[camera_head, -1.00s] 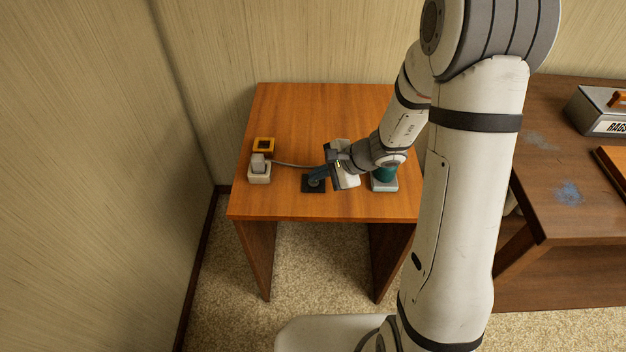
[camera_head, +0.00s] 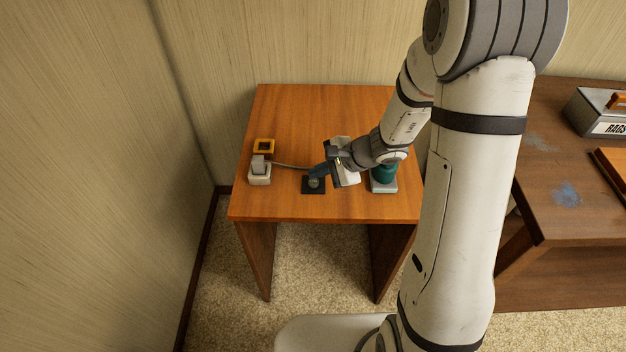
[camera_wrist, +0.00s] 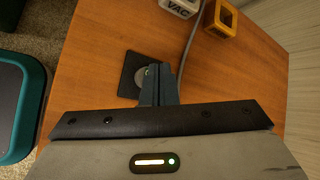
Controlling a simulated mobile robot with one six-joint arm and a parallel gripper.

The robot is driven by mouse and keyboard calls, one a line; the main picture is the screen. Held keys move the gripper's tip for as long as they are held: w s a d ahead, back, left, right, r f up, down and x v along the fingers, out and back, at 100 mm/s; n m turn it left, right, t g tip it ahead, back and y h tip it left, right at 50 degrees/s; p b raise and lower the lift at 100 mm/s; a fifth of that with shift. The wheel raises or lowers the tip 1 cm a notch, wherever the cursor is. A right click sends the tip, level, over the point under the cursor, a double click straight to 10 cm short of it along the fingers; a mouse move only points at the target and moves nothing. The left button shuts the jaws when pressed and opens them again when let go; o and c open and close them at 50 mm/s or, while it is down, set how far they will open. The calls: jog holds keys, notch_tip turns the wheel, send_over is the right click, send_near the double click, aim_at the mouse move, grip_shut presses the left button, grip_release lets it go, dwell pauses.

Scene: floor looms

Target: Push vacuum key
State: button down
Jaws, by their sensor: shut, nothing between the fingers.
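The white block marked VAC (camera_wrist: 180,6) is cut off by the top edge of the wrist view. In the head view the white VAC block (camera_head: 260,178) sits at the table's left, with a light-grey raised key (camera_head: 259,162) on top. My gripper (camera_head: 318,170) is shut and empty, to the right of the block and apart from it. Its fingertips (camera_wrist: 160,72) are over or just beside a black square plate (camera_wrist: 130,81) with a grey round disc. I cannot tell whether they touch it. The plate (camera_head: 306,189) also shows in the head view, partly hidden.
A yellow block with a dark centre (camera_head: 263,145) stands behind the white one. A grey cable (camera_head: 290,165) crosses the orange-brown table (camera_head: 290,118). A green object on a grey base (camera_head: 384,185) stands right of my gripper. A wall is at left; a darker bench (camera_head: 560,220) at right.

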aim_at(318, 182)
notch_tip(318, 182, up, 5)
jog(key=p, duration=0.3)
dwell(0.9)
